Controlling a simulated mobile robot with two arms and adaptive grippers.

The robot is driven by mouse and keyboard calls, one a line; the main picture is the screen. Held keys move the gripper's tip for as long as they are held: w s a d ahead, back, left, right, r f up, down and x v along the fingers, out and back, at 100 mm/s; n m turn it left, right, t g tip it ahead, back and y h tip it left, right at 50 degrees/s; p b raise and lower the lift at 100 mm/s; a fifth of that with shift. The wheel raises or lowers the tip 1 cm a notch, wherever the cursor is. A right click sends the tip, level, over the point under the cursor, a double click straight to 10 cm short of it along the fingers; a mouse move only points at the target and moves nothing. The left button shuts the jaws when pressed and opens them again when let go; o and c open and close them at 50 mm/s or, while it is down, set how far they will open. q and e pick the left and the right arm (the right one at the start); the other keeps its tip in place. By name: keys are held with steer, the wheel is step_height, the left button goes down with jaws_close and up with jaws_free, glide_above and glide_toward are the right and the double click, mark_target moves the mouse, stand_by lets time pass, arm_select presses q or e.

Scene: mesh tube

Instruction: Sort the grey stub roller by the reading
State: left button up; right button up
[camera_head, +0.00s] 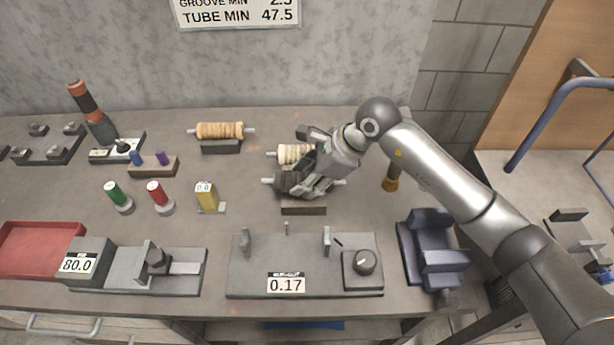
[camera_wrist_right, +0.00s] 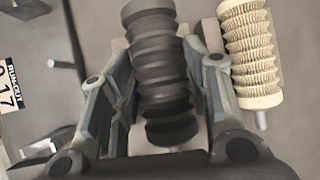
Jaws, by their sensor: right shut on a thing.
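The grey stub roller (camera_head: 290,184) is dark and ribbed, with a pale shaft end sticking out on its left. My right gripper (camera_head: 306,184) is shut on it, just above a small block (camera_head: 303,208); I cannot tell whether the roller touches that block. In the right wrist view the roller (camera_wrist_right: 158,78) sits between both fingers. A run-out fixture (camera_head: 248,276) stands in front, reading 0.17, its posts empty. A gauge at front left (camera_head: 90,262) reads 80.0, and a yellow gauge (camera_head: 207,195) reads 0.0. My left gripper is not in view.
A cream ribbed roller (camera_head: 292,153) lies close behind the grey one, also in the wrist view (camera_wrist_right: 250,55). A tan roller (camera_head: 220,130) rests on a block. A red tray (camera_head: 35,248) is at left, a dark blue cradle (camera_head: 432,250) at right. A wall sign (camera_head: 238,14) says TUBE MIN 47.5.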

steer(key=shift+f+b, duration=0.3)
steer(key=shift+b, duration=0.05)
stand_by(0.3)
steer(key=shift+b, duration=0.65)
stand_by(0.6)
steer(key=o, duration=1.3)
steer(key=shift+f, duration=0.1)
steer(key=shift+w+a+r+p+v, duration=0.15)
steer(key=shift+a+r+p+v, duration=0.3)
steer(key=shift+v, duration=2.55)
steer(key=shift+w+a+r+p+v, duration=0.2)
steer(key=shift+a+p+v, duration=0.4)
steer(key=shift+v, duration=2.4)
steer(key=shift+w+a+r+p+v, duration=0.1)
steer(key=shift+a+r+p+v, duration=0.4)
steer(key=shift+v, duration=2.5)
steer(key=shift+f, duration=0.1)
